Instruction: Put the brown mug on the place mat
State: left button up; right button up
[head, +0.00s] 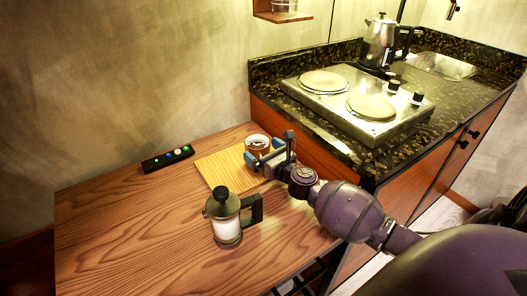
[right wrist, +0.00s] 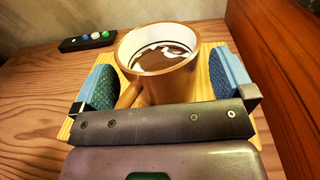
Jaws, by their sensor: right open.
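The brown mug (head: 257,146) stands upright at the back right part of the yellow place mat (head: 216,172) on the wooden table. In the right wrist view the mug (right wrist: 158,75) holds a dark drink with white foam, and its handle points toward the gripper's palm. My right gripper (head: 268,161) is open, with one blue-padded finger on each side of the mug. In the right wrist view the gripper (right wrist: 165,82) shows gaps between both pads and the mug. The mug's base is hidden behind the gripper bar. My left gripper is not in view.
A glass French press (head: 227,222) stands in front of the mat. A black strip with coloured buttons (head: 168,158) lies at the back left. The counter with a two-plate hob (head: 357,97) and kettle (head: 380,42) rises to the right. The table's left side is clear.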

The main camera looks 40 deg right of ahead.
jog(key=s+p, duration=0.1)
jog(key=s, duration=0.9)
jog(key=shift+s+d+r, duration=0.1)
jog(key=shift+s+d, duration=0.05)
jog(key=shift+s, duration=0.9)
